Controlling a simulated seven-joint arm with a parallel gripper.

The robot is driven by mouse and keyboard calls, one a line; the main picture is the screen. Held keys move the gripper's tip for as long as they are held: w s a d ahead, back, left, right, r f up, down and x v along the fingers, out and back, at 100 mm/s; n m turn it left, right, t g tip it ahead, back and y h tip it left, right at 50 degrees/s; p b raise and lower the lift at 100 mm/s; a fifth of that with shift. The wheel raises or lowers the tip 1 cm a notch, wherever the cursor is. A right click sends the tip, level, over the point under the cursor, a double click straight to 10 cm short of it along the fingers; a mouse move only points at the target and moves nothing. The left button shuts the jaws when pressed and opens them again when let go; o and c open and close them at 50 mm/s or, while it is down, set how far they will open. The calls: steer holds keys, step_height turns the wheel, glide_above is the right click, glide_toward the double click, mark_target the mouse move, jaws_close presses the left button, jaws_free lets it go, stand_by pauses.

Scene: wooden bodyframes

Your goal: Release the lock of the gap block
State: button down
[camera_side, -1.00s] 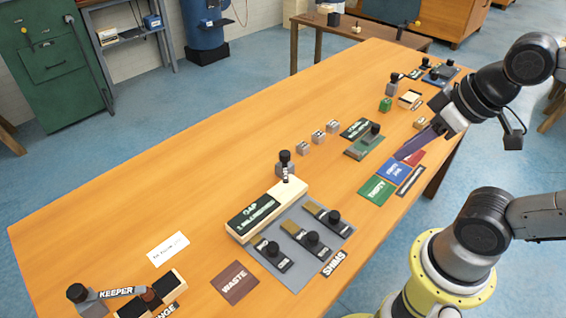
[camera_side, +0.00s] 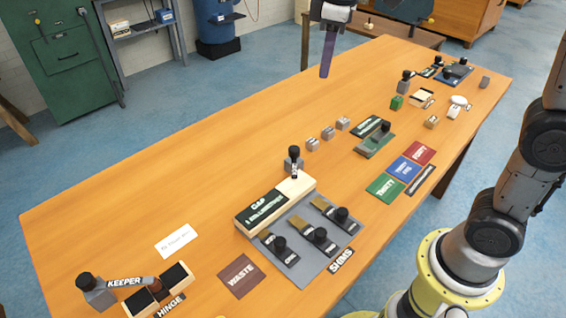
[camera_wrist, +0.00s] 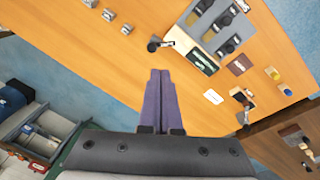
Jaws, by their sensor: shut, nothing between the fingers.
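The gap block (camera_side: 262,210) is a pale wooden block with a dark green "GAP" label, at the middle front of the table. A grey lock piece with a black knob (camera_side: 293,158) stands upright at its far end. The block also shows in the wrist view (camera_wrist: 203,62), with the black-knobbed piece (camera_wrist: 153,44) beside it. My gripper (camera_side: 326,70) has long purple fingers, points down and is high above the table's far edge, well apart from the block. In the wrist view the fingers (camera_wrist: 160,80) are together and empty.
A grey shims tray (camera_side: 308,265) with several black-knobbed shims lies right of the block. A brown waste mat (camera_side: 240,276) and the keeper and hinge pieces (camera_side: 135,290) lie at the front. Small metal cubes (camera_side: 328,133) stand behind. The table's left half is mostly clear.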

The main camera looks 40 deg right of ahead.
steer(key=n+g, duration=0.2)
glide_above(294, 162)
steer(key=w+a, duration=0.2)
steer(key=a, duration=0.3)
step_height(294, 162, down, 9)
steer(key=w+a+f+g+h, duration=0.1)
steer(key=w+a+f, duration=0.1)
steer(key=f, duration=0.7)
steer(key=shift+w+a+f+n+g, duration=0.2)
steer(key=shift+a+n+g, duration=0.15)
steer(key=shift+a, duration=0.5)
steer(key=x, duration=0.9)
steer(key=shift+s+d+f, duration=0.3)
steer(key=shift+s+d, duration=0.3)
steer(key=shift+s+d+f, duration=0.15)
steer(key=shift+s+d, duration=0.3)
steer(key=shift+d, duration=0.05)
steer(key=shift+s+d, duration=0.5)
